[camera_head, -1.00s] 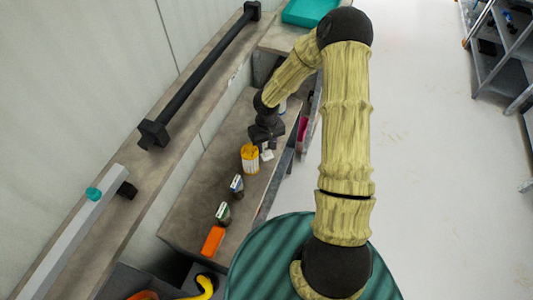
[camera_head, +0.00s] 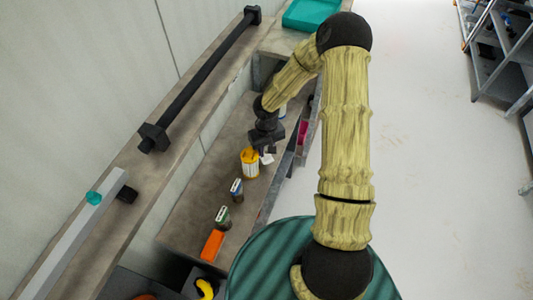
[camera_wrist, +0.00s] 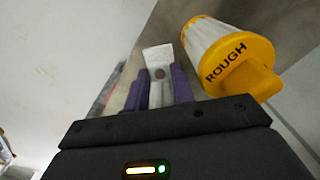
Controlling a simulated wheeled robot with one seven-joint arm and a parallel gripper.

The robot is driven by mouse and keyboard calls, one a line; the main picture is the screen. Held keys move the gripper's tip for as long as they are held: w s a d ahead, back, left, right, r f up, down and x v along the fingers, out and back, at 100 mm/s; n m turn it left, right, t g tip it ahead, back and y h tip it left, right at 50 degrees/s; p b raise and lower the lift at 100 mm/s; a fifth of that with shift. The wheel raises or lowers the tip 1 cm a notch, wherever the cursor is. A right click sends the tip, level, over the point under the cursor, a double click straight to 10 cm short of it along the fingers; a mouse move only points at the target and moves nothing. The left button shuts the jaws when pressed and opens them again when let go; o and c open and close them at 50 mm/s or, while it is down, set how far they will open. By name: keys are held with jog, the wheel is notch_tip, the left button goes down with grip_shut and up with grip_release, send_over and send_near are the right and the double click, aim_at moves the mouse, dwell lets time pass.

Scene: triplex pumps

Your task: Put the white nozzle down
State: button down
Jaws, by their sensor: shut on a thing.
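The white nozzle (camera_wrist: 158,58) is between the two purple fingers of my gripper (camera_wrist: 160,85) in the wrist view. The fingers are shut on it, and its wide, pale end with a dark round mark sticks out past their tips. In the head view my gripper (camera_head: 267,149) is over the bench, and the nozzle (camera_head: 267,159) shows as a small white patch below it. The fingers hide part of the nozzle. I cannot tell whether it touches the bench (camera_head: 197,205).
A container with a yellow lid marked ROUGH (camera_wrist: 238,62) is close beside my gripper; it also shows in the head view (camera_head: 250,163). Two small labelled bottles (camera_head: 237,189) (camera_head: 222,217) and an orange block (camera_head: 212,245) stand nearer. The bench's left part looks clear.

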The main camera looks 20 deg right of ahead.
notch_tip(320, 180, up, 18)
jog(key=p, duration=0.2)
dwell(0.7)
